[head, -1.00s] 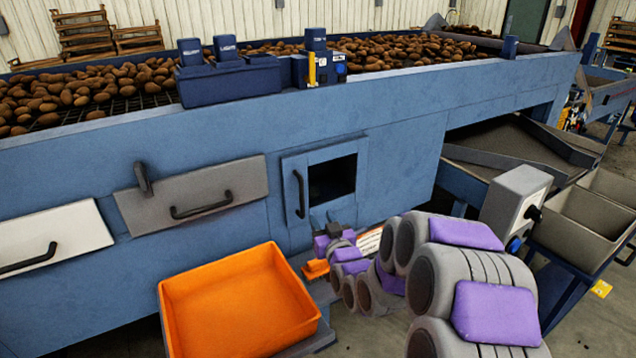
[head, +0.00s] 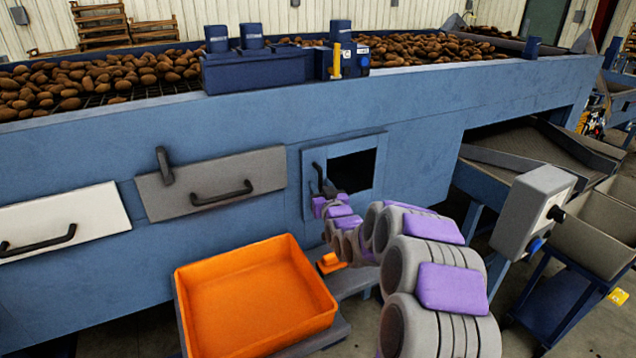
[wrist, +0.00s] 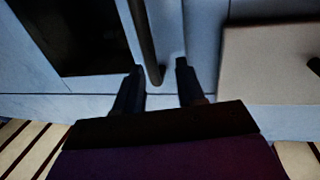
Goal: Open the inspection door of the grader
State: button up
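The inspection door (head: 378,160) is a blue framed panel with a dark window and a black upright bar handle (head: 317,178) at its left side; it looks closed. My gripper (head: 323,188) is at the handle's lower part in the head view, where the wrist hides its fingers. In the wrist view my gripper (wrist: 160,70) is open, with two dark fingers apart. The end of the handle (wrist: 145,40) shows between the fingertips, without clear contact on either side. The door's dark window (wrist: 75,35) is at left there.
A grey drawer (head: 265,165) with a black handle and a white drawer (head: 100,213) are left of the door. An orange tray (head: 310,285) stands below the door. A grey box (head: 525,205) and bins stand at right. Potatoes (head: 120,75) lie on top.

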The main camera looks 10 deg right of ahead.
aim_at(321, 181)
jog(key=w, duration=0.2)
jog(key=w+d, duration=0.1)
jog(key=w, duration=0.1)
jog(key=shift+f, duration=0.15)
jog(key=shift+w+d+b, duration=0.15)
jog(key=shift+d+b, duration=0.05)
jog(key=shift+b, duration=0.1)
jog(key=shift+w+a, duration=0.1)
jog(key=shift+a, duration=0.65)
jog(key=shift+d, duration=0.4)
jog(key=c, duration=0.5)
grip_shut()
jog(key=shift+a, duration=0.1)
